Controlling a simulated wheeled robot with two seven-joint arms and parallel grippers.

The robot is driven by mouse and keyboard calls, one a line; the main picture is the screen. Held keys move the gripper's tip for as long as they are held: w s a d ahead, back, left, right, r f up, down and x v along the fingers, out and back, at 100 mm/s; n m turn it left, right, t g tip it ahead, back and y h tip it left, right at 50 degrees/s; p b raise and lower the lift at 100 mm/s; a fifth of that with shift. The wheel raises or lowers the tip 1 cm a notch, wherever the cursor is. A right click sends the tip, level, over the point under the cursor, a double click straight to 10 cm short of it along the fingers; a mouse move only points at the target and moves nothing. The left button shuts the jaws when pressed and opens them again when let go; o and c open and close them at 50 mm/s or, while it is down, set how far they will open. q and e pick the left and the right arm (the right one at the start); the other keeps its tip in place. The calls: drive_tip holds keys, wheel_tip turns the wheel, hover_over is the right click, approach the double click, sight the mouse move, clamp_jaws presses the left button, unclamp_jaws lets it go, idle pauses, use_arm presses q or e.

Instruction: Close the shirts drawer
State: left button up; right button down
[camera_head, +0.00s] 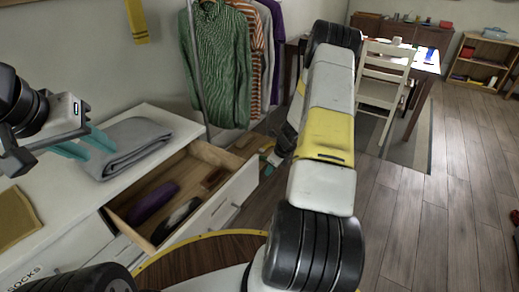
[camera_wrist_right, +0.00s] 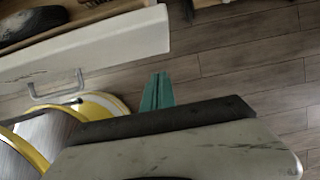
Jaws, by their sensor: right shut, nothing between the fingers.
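A white drawer (camera_head: 226,206) stands pulled out of the white dresser (camera_head: 158,114). Its label cannot be read. Purple, dark and white folded things lie inside it. Its front and metal handle (camera_wrist_right: 58,90) show in the right wrist view. My right gripper (camera_head: 268,158) is just beyond the drawer's front right corner, partly hidden by my arm. Its teal fingers (camera_wrist_right: 157,92) are shut and empty, apart from the drawer front in the wrist view. My left gripper (camera_head: 88,144) is open and empty above the dresser top, by a grey folded cloth (camera_head: 138,140).
A lower-left drawer is marked SOCKS (camera_head: 24,274). A brown folded cloth (camera_head: 16,216) lies on the dresser. Clothes hang on a rack (camera_head: 190,60) behind. A white chair (camera_head: 382,85) and table stand at the back.

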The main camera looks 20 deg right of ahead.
drive_tip(key=shift+w+a+f, duration=0.25)
drive_tip(key=shift+w+a, duration=0.45)
drive_tip(key=shift+w, duration=0.15)
drive_tip(key=shift+w+a+f, duration=0.2)
drive_tip(key=shift+w+a, duration=0.45)
drive_tip(key=shift+w, duration=0.2)
drive_tip(key=shift+w, duration=0.1)
